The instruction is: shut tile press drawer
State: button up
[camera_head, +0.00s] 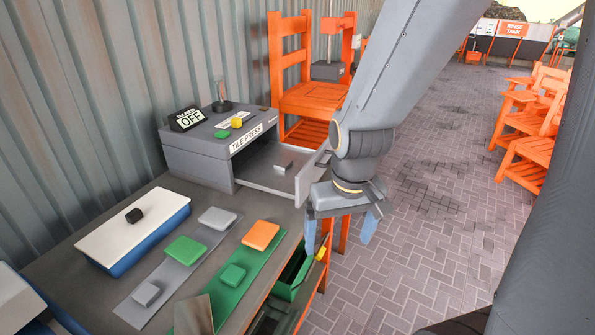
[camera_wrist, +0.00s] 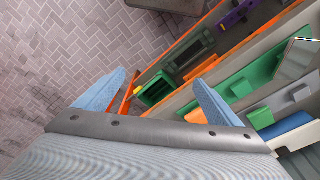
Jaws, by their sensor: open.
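The grey tile press (camera_head: 218,142) stands on the workbench against the corrugated wall, with a "TILE PRESS" label and a sign reading "OFF". Its drawer (camera_head: 282,168) is pulled out to the right, with a grey block inside. The drawer's front panel (camera_head: 312,178) stands beside my gripper. My gripper (camera_head: 340,232) points down just to the right of the drawer front, its blue fingers apart and empty. I cannot tell whether it touches the panel.
A white-lidded blue box (camera_head: 135,228) and strips with coloured tiles (camera_head: 186,250) lie on the bench in front of the press. A green bin (camera_head: 290,277) sits below the bench edge. An orange chair (camera_head: 300,95) stands behind.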

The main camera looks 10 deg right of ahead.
aim_at(288, 170)
jog(key=k, duration=0.55)
jog(key=z, duration=0.45)
jog(key=i, duration=1.15)
jog(key=u, duration=0.4)
